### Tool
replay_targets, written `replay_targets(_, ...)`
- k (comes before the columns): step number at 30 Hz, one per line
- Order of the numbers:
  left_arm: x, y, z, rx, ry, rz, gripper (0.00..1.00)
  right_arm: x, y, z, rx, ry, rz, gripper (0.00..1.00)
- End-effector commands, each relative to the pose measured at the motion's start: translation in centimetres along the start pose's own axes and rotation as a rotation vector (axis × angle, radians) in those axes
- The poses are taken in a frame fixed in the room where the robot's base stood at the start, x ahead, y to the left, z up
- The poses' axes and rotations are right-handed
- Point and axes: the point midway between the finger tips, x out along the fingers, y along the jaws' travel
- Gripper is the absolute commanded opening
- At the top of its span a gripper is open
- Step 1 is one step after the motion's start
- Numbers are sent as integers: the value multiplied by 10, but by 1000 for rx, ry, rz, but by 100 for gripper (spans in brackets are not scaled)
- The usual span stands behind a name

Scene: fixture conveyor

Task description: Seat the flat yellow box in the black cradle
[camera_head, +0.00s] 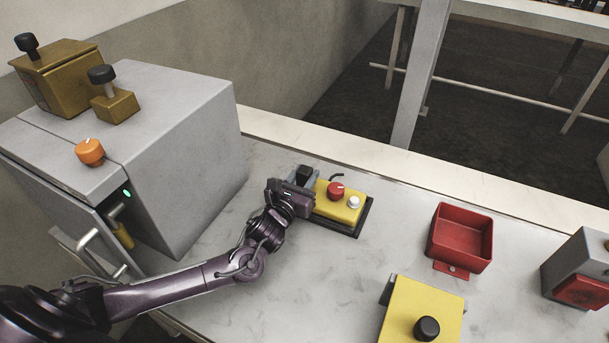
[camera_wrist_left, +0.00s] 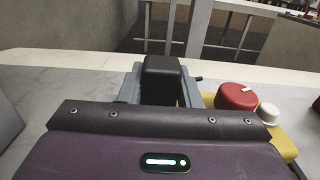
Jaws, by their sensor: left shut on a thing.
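The flat yellow box (camera_head: 342,205) carries a red knob and a white button on top. It lies over the black cradle (camera_head: 364,222), whose dark rim shows along its right and front edges; I cannot tell whether it is fully down. My left gripper (camera_head: 303,178) is at the box's left end, shut on a black handle (camera_head: 306,171) there. In the left wrist view the handle (camera_wrist_left: 161,82) stands between the grey fingers, with the red knob and part of the yellow box (camera_wrist_left: 228,118) to the right. My gripper hides the box's left end. My right gripper is out of view.
A grey cabinet (camera_head: 190,150) stands left of my arm. A red open bin (camera_head: 462,238) and another yellow-topped box (camera_head: 408,302) with a black knob are to the right. A grey-and-red unit (camera_head: 583,270) stands at the far right. Bare tabletop (camera_head: 310,280) lies in front of the cradle.

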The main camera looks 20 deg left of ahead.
Motion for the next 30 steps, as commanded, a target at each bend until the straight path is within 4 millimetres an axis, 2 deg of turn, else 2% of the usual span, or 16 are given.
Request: replay_targets(30, 0, 0, -11, -2, -3, 0, 0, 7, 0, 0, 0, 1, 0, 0)
